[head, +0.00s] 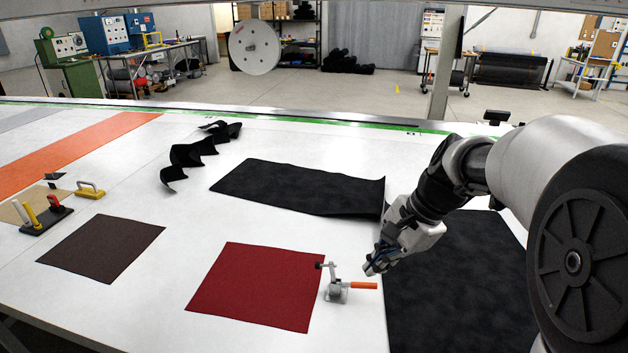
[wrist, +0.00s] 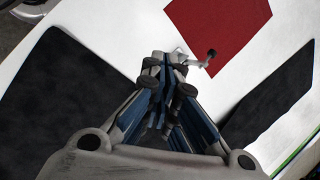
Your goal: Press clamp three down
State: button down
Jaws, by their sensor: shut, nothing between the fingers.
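A small metal toggle clamp (head: 337,292) with an orange handle (head: 363,285) stands at the right edge of a red fabric square (head: 258,285). The handle sticks out to the right, nearly level, and a dark-tipped arm rises at the clamp's left. No number shows on it. My gripper (head: 372,269) is shut and empty, close above and behind the handle in the head view; I cannot tell whether they touch. In the wrist view the clamp's metal arm and dark tip (wrist: 210,54) show just beyond my fingertips (wrist: 157,62), and the handle is hidden.
Black fabric sheets lie behind (head: 300,188) and to the right (head: 450,290) of the clamp. A dark brown square (head: 102,248) and yellow-handled tools (head: 45,214) lie at left. A crumpled black strip (head: 195,152) is farther back. White table is clear between them.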

jog(key=w+d+f+m+y+p, duration=0.1)
jog(key=w+d+f+m+p, duration=0.1)
jog(key=w+d+m, duration=0.35)
jog(key=m+y+b, duration=0.1)
jog(key=m+y, duration=0.1)
jog(key=m, duration=0.1)
send_over(351, 283)
jog(key=d, duration=0.2)
jog(key=shift+n, duration=0.25)
jog(key=f, duration=1.2)
jog(key=shift+s+d+f, duration=0.15)
jog(key=shift+s+d, duration=0.05)
jog(key=shift+s, duration=0.15)
jog(key=shift+w+a+f+b, duration=0.1)
jog(key=shift+w+a+b, duration=0.1)
jog(key=shift+a, duration=0.4)
jog(key=shift+w+a+b, duration=0.1)
jog(key=shift+w+a, duration=0.1)
jog(key=shift+a, duration=0.35)
jog(key=shift+w+a, duration=0.2)
jog(key=shift+a, duration=0.4)
jog(key=shift+a+h+p, duration=0.3)
jog(key=shift+h+p, duration=0.3)
jog(key=shift+p, duration=0.4)
